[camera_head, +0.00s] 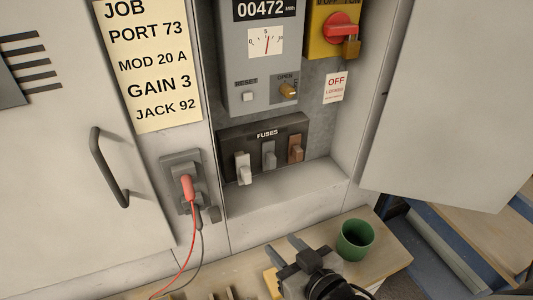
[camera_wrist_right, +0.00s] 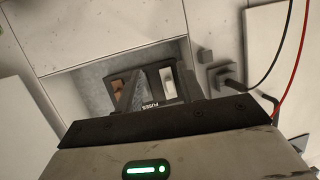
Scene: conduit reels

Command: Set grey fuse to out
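The grey fuse (camera_head: 268,155) is the middle one of three in the dark fuse block (camera_head: 262,133), between a white fuse (camera_head: 243,168) and a brown fuse (camera_head: 295,150). Its lever position is too small to tell. My right gripper (camera_head: 285,247) is below the block near the bench, its two fingers apart with nothing visible between them. In the right wrist view the block shows upside down, with the brown fuse (camera_wrist_right: 117,88) and white fuse (camera_wrist_right: 168,80); the grey one is not clear there. My left gripper is not in view.
A green cup (camera_head: 355,239) stands on the bench right of my right gripper. A red plug (camera_head: 188,188) with cables sits in a socket left of the fuses. An open cabinet door (camera_head: 450,100) is at the right. A meter (camera_head: 262,60) is above the fuses.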

